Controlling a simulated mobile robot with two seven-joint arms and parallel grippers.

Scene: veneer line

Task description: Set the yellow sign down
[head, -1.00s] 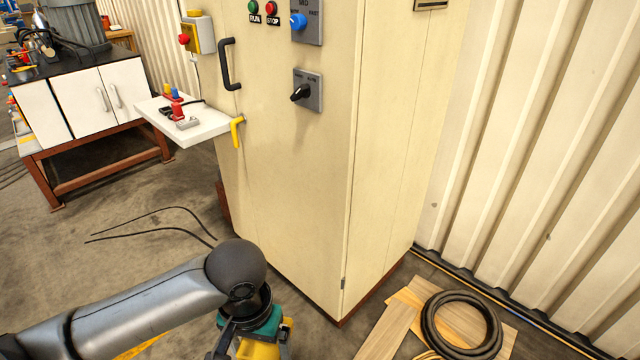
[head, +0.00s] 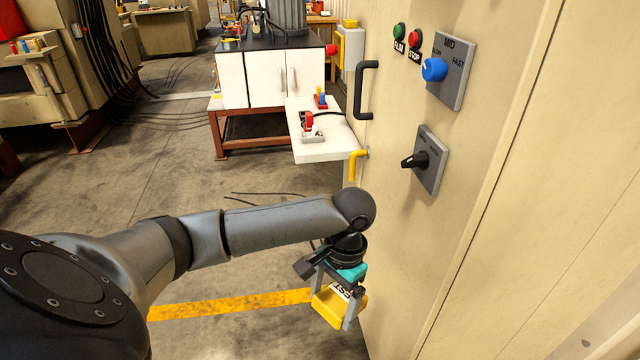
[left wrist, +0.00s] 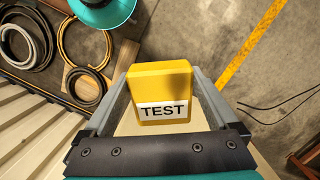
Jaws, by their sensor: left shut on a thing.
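The yellow sign (head: 337,305) is a small block with a white label. In the left wrist view the sign (left wrist: 160,83) shows the word TEST and sits between both fingers. My left gripper (head: 338,298) is shut on it and holds it in the air, close to the front of the cream cabinet (head: 395,240). The floor shows below. My right gripper is in neither current view.
The cabinet carries a black handle (head: 366,90), a blue knob (head: 434,69) and a black switch (head: 414,160). A white shelf (head: 335,148) with a yellow hook (head: 353,166) juts out. Coiled hoses (left wrist: 85,85) lie on the floor.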

